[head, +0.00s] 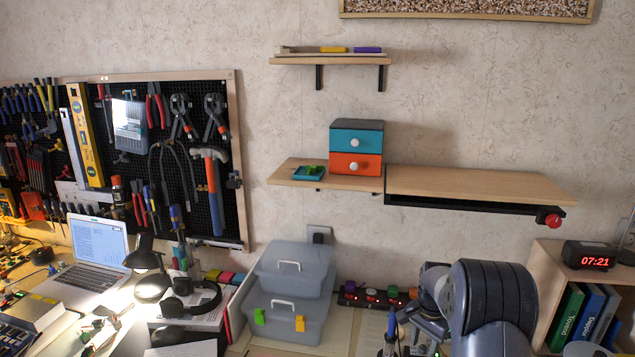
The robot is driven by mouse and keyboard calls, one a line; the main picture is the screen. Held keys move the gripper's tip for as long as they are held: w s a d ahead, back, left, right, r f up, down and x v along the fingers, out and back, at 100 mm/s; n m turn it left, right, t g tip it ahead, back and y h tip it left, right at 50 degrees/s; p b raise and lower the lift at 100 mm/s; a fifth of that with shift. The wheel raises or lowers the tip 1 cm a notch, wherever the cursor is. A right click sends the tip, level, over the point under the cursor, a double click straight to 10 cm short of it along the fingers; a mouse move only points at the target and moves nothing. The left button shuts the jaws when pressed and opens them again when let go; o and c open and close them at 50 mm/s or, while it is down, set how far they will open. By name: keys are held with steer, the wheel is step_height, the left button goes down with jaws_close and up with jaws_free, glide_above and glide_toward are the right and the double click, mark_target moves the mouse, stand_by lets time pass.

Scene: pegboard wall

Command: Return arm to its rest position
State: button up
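My arm (490,300) shows at the bottom right, folded low in front of the desk, its dark grey links large in the picture. My gripper (425,322) seems to be at the left side of these links, low near the bottom edge. Its fingertips cannot be made out, so whether it is open or shut does not show. No held object can be seen.
Grey toolboxes (285,318) stand left of my arm. A wooden cubby (545,262) with a clock (590,257) stands right.

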steer(key=n+p, duration=0.2)
steer(key=n, duration=0.4)
steer(key=shift+r, duration=0.2)
steer(key=n+p, duration=0.3)
steer(key=n, duration=0.1)
steer(key=shift+n, duration=0.4)
steer(key=shift+r+n, duration=0.25)
steer(key=shift+n, duration=0.05)
step_height(320, 180, up, 10)
steer(key=b, duration=0.2)
steer(key=shift+r, duration=0.1)
